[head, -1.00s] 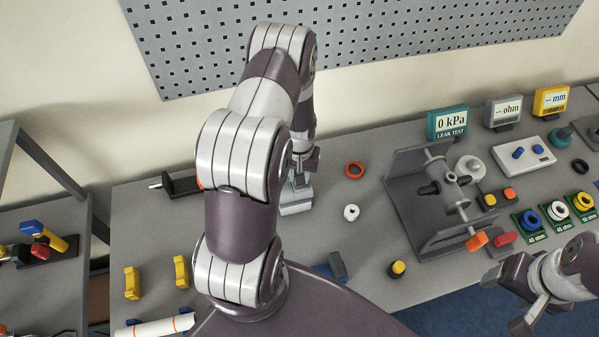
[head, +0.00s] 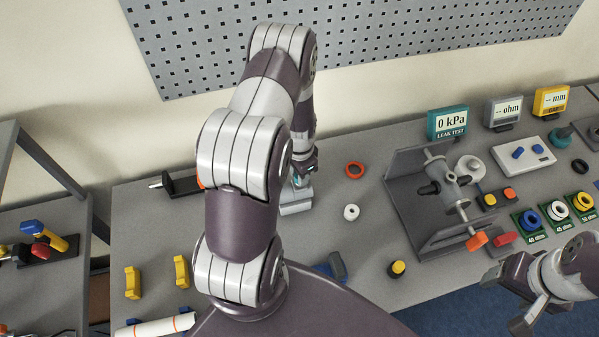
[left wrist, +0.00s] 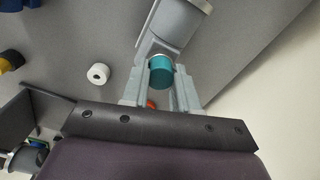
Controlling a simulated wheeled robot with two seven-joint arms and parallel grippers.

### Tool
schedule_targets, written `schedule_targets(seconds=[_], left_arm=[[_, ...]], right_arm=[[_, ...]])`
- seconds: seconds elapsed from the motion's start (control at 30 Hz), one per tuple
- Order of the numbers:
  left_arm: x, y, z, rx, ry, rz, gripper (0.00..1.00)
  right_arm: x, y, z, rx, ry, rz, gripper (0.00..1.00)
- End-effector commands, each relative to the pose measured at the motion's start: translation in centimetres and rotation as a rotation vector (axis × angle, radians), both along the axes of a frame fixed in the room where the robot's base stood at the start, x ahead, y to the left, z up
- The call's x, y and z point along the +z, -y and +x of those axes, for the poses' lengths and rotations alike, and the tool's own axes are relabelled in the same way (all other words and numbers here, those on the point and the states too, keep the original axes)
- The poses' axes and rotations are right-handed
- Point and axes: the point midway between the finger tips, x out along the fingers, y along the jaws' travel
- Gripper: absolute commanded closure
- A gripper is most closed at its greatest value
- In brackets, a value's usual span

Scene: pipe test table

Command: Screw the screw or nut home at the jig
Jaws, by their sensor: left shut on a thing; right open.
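My left gripper (head: 301,172) is at the jig (head: 296,206), a light grey block behind my left arm. In the left wrist view the left gripper (left wrist: 160,92) has its fingers shut on a teal round nut or cap (left wrist: 160,70). The teal piece sits at the end of the jig's grey body (left wrist: 178,25), seeming to touch it. Whether its thread is engaged cannot be seen. My right gripper (head: 508,302) is open and empty at the lower right, off the table's front edge.
A red-orange ring (head: 355,170) and a white ring (head: 351,212) lie right of the jig. A grey test fixture (head: 418,205) with a pipe piece stands further right. A black-and-yellow part (head: 397,269) stands near the front edge.

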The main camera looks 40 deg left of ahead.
Motion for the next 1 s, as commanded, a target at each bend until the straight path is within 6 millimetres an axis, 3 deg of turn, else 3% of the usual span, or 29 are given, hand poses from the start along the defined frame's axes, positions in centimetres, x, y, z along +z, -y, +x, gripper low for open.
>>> schedule_targets(seconds=[0.1,0.37,0.53,0.57,0.6,0.63,0.77,0.9,1.0], left_arm=[[0.02,-0.02,0.06,-0.120,0.001,0.001,1.00],[0.02,-0.02,0.06,-0.153,0.001,0.001,1.00],[0.00,-0.02,0.06,-0.469,0.001,0.001,1.00],[-0.01,-0.02,0.06,-0.461,0.001,0.001,0.80],[-0.01,-0.02,0.06,-0.458,0.001,0.001,0.93],[-0.01,-0.02,0.06,-0.457,0.001,0.001,1.00],[0.00,-0.03,0.06,-0.497,0.002,0.002,1.00],[0.00,-0.02,0.07,-0.727,0.001,0.002,1.00],[0.00,-0.02,0.07,-0.789,0.001,0.002,1.00]], right_arm=[[0.02,0.00,0.00,0.000,0.000,0.000,0.29],[0.02,0.00,0.00,0.000,0.000,0.000,0.29],[0.06,0.00,0.00,0.000,0.000,0.000,0.29],[0.05,0.00,-0.01,0.000,0.000,0.000,0.29],[0.05,0.00,-0.01,0.000,0.000,0.000,0.29],[0.05,0.00,-0.01,0.000,0.000,0.000,0.29],[0.06,0.00,0.00,0.000,0.000,0.000,0.29],[0.09,0.00,0.00,0.000,0.000,0.000,0.29],[0.09,0.00,0.00,0.000,0.000,0.000,0.29]])
